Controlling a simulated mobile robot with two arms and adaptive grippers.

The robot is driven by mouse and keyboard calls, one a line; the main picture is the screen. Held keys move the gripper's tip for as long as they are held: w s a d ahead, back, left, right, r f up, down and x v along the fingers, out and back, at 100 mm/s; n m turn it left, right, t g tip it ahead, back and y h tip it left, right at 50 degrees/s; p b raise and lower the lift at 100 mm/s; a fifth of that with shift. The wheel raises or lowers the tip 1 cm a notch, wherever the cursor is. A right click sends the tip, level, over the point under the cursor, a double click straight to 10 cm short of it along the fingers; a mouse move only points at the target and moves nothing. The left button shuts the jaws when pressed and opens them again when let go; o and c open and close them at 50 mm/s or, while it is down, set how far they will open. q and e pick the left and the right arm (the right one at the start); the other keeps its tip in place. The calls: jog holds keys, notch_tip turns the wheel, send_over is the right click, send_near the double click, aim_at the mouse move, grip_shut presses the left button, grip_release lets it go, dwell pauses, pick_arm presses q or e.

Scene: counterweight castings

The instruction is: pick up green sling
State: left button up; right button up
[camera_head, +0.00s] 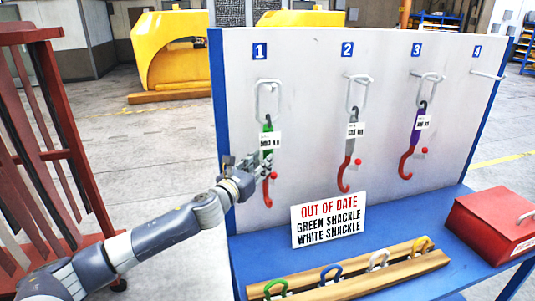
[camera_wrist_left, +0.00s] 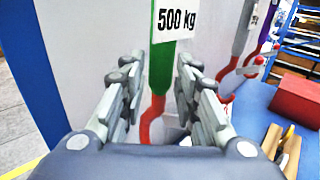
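The green sling (camera_head: 267,128) hangs from hook 1 on the white board, with a white tag and a red hook (camera_head: 268,188) at its lower end. In the left wrist view the green sling (camera_wrist_left: 162,66) carries a "500 kg" tag (camera_wrist_left: 176,19). My left gripper (camera_head: 252,164) is at the sling's lower part, just below the tag. In the wrist view its fingers (camera_wrist_left: 158,78) are open, one on each side of the sling, with visible gaps. My right gripper is not in view.
A grey sling (camera_head: 350,147) hangs on hook 2 and a purple sling (camera_head: 416,135) on hook 3; hook 4 (camera_head: 487,74) is empty. An "out of date" sign (camera_head: 328,219), a wooden shackle rack (camera_head: 350,285) and a red box (camera_head: 490,225) stand on the blue bench.

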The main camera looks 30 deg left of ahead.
pick_arm(q)
jog(key=w+p, duration=0.1)
jog(key=w, duration=0.2)
jog(key=shift+w+a+r, duration=0.1)
jog(key=shift+w, duration=0.8)
grip_shut()
jog(key=shift+r, duration=0.15)
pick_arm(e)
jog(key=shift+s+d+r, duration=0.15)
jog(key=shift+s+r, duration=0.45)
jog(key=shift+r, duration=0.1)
